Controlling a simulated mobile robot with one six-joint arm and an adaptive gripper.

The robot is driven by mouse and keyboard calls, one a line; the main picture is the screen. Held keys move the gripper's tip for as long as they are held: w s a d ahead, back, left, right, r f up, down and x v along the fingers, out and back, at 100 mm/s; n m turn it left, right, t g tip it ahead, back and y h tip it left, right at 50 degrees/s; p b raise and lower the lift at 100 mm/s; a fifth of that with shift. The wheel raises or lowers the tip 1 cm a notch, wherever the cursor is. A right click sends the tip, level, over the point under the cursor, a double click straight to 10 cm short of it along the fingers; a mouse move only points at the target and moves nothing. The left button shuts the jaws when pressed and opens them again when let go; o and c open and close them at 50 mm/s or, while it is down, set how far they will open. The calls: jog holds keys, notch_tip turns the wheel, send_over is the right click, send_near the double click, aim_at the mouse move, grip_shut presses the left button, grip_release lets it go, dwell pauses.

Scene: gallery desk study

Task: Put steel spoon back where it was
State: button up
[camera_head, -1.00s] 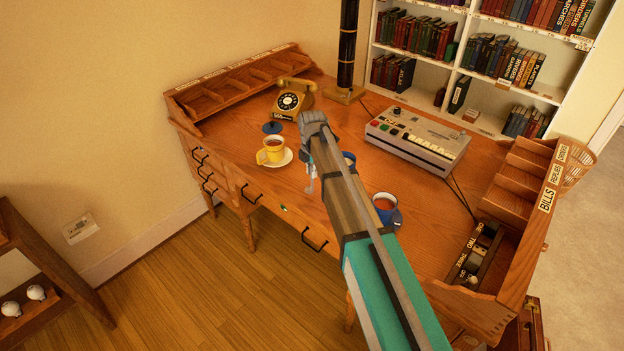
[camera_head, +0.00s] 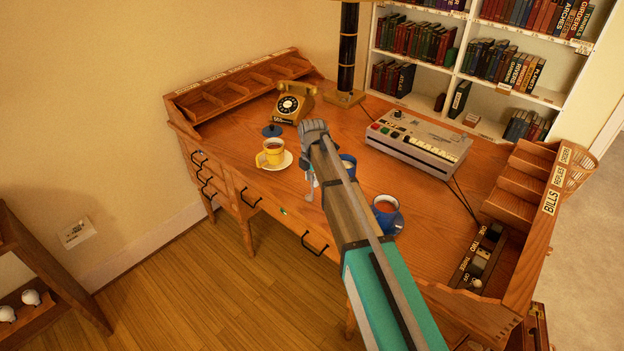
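My gripper (camera_head: 314,130) is over the middle of the wooden desk (camera_head: 240,146), seen from behind and above; my forearm hides its fingertips. A thin silvery piece (camera_head: 309,190) shows beside my forearm's left edge, below the gripper. It may be the steel spoon, but it is too small to be sure, and I cannot tell whether it is held or lying on the desk. A yellow cup (camera_head: 271,157) with dark drink stands on a pale saucer (camera_head: 286,161) left of the gripper. A blue cup (camera_head: 384,216) stands on a blue saucer (camera_head: 398,226) at right. Another blue cup (camera_head: 349,161) is partly hidden by my arm.
A gold telephone (camera_head: 293,104) and a dark blue round item (camera_head: 271,130) are behind the yellow cup. A grey machine with keys (camera_head: 415,142) is at the back right. A black lamp column (camera_head: 347,50) stands behind. Wooden organisers (camera_head: 525,181) edge the right side.

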jog(key=shift+r, duration=0.15)
dwell(0.3)
notch_tip(320, 180, up, 12)
jog(key=p, duration=1.2)
jog(key=shift+s+d, duration=0.15)
dwell(0.7)
jog(key=s+d+m, duration=2.2)
jog(key=s+m, duration=0.2)
jog(key=m, duration=0.2)
jog(key=shift+s+m, duration=0.3)
jog(key=shift+s, duration=0.1)
